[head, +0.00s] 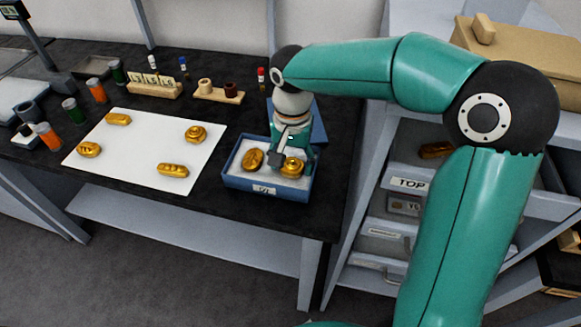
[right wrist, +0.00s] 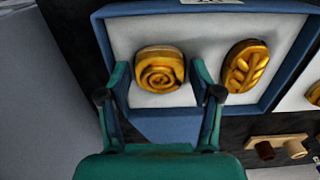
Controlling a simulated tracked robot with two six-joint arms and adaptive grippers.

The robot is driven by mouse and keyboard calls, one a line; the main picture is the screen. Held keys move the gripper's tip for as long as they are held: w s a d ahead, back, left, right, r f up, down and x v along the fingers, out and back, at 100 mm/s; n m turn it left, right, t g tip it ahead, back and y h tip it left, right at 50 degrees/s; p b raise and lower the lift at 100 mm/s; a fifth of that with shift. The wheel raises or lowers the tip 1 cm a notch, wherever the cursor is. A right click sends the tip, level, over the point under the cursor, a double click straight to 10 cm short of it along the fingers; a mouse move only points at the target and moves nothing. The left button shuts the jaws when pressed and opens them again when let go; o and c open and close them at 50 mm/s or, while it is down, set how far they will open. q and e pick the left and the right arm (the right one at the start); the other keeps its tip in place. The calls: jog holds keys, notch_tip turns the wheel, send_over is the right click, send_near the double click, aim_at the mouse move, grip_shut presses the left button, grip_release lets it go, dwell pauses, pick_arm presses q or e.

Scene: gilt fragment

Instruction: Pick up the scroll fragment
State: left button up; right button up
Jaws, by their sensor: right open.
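The scroll fragment (right wrist: 160,77), a gilt piece with a spiral relief, lies on the pale lining of a shallow blue box (head: 265,189). In the head view the scroll fragment (head: 292,168) is at the box's right side, partly covered by my right gripper (head: 291,160). My right gripper (right wrist: 160,72) is open, with one finger on each side of the scroll fragment in the right wrist view. I cannot tell whether the fingers touch it. My left gripper is not in view.
A gilt leaf fragment (head: 252,159) lies beside it in the same box. Several gilt pieces lie on a white sheet (head: 140,157) to the left. A wooden holder (head: 218,94) and small jars stand behind. Drawers (head: 391,229) stand at the right.

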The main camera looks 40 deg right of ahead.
jog(key=shift+f, duration=0.1)
jog(key=shift+c, duration=0.2)
jog(key=shift+s, duration=0.1)
jog(key=c, duration=0.8)
